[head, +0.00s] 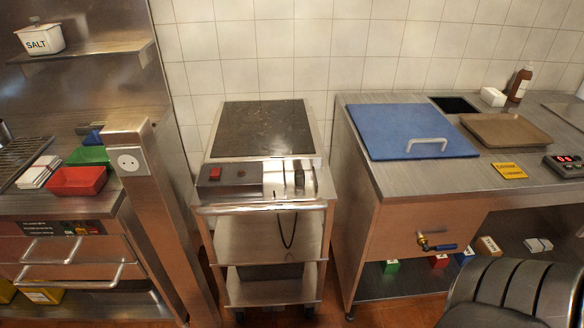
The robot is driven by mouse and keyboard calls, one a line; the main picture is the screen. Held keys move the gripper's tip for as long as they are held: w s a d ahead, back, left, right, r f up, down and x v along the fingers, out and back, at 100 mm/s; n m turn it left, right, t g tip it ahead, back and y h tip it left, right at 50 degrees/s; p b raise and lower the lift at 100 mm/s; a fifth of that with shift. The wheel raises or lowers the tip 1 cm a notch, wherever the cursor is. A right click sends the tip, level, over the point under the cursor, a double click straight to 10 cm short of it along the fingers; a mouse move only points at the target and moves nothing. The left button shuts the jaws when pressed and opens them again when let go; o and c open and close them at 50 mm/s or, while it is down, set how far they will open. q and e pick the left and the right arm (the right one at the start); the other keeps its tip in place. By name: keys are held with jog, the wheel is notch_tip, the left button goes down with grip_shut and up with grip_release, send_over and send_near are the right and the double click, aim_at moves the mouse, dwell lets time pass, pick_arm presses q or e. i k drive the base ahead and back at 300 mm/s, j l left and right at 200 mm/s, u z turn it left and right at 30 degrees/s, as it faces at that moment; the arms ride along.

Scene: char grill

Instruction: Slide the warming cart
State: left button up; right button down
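The warming cart (268,172) stands upright in the middle of the head view, between the left counter and the right counter. It is a steel cart with a dark top plate (262,128), a control panel with a red switch, and a bar handle (262,207) across its front. Below are open shelves (265,290) and a hanging black cord (287,232). Neither of my grippers shows, and nothing touches the cart's handle.
A steel post (150,205) with a socket stands close left of the cart. The right counter (352,150) has a blue lidded board (405,130) and a brown tray (507,131). A narrow floor gap (335,285) lies right of the cart. A black ribbed shape fills the lower right corner.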

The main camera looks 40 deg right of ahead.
aim_at(258, 147)
jog(key=z, duration=1.15)
